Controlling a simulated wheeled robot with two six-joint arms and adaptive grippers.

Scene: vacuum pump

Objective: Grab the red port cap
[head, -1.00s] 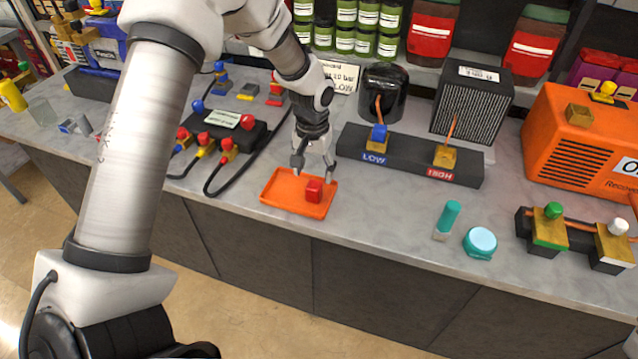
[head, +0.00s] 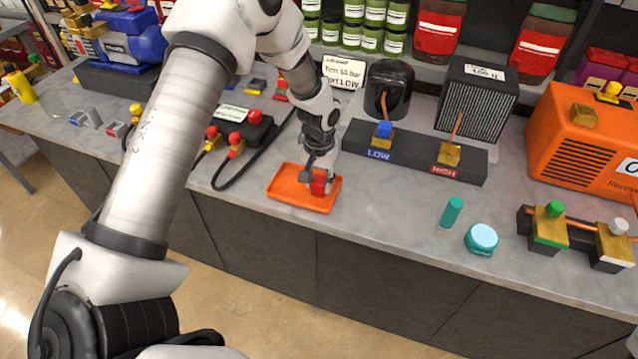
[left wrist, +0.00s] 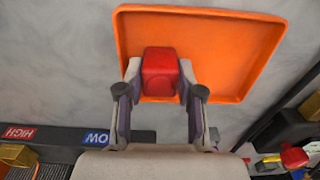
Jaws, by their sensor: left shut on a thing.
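The red port cap (head: 319,184) is a small red block in the right part of the orange tray (head: 290,202). My left gripper (head: 317,183) reaches down from above with its fingers at the cap. In the left wrist view the cap (left wrist: 160,72) sits between the two fingertips of my left gripper (left wrist: 160,82), one on each side, and the gripper is shut on it. The orange tray (left wrist: 235,50) is under it; I cannot tell whether the cap still touches the tray. My right gripper is not in view.
Behind the tray is a dark block with the LOW port (head: 381,140) and the HIGH port (head: 448,155). A dark manifold with red knobs (head: 245,130) and black hoses lies to the left. A teal cylinder (head: 451,212) and a round teal jar (head: 481,239) stand to the right. The counter between is clear.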

